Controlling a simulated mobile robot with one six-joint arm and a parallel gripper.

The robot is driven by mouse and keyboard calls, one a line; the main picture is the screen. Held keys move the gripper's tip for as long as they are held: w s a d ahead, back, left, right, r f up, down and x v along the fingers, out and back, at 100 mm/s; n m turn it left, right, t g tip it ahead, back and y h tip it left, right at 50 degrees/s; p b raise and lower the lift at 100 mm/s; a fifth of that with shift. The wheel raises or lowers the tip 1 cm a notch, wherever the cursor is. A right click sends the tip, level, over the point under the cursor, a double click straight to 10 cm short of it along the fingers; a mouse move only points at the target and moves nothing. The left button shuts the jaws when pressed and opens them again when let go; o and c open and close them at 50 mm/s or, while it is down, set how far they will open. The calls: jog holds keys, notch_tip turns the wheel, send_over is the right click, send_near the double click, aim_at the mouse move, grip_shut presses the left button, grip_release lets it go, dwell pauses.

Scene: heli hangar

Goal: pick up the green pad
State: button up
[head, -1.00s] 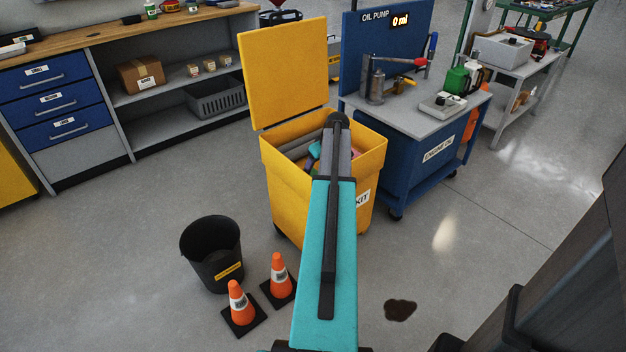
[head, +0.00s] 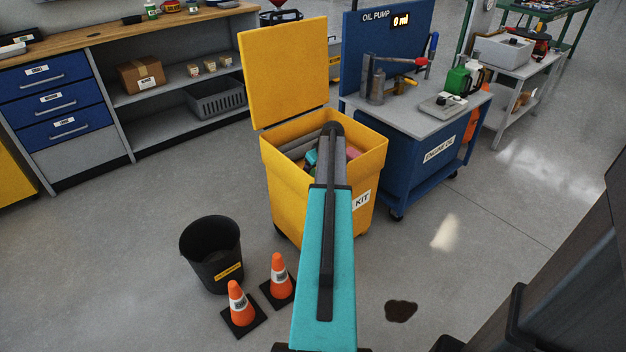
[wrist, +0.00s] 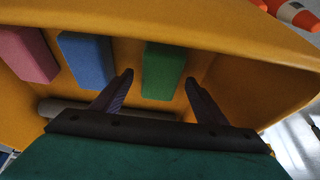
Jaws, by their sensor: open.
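The green pad (wrist: 163,71) is a block inside the yellow bin (head: 283,192), seen in the wrist view against the bin's inner wall. My gripper (wrist: 160,84) is open and empty, with one finger to each side of the green pad in the wrist view. Whether the fingertips are level with the pad I cannot tell. A blue pad (wrist: 88,61) and a pink pad (wrist: 28,53) stand to its left. In the head view, my arm covers much of the bin's inside and the green pad cannot be made out.
The bin's lid (head: 285,72) stands open at its back. A blue oil cart (head: 415,160) is close on the bin's right. A black bucket (head: 211,255), two orange cones (head: 240,302) and a dark spill (head: 400,310) are on the floor in front. A grey roll (wrist: 60,108) lies in the bin.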

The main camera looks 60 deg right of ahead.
aim_at(313, 173)
jog(key=shift+x, duration=0.85)
jog(key=shift+f, duration=0.15)
jog(key=c, duration=1.2)
notch_tip(313, 173, up, 10)
jog(key=shift+r+p, duration=0.2)
jog(key=shift+p, duration=0.45)
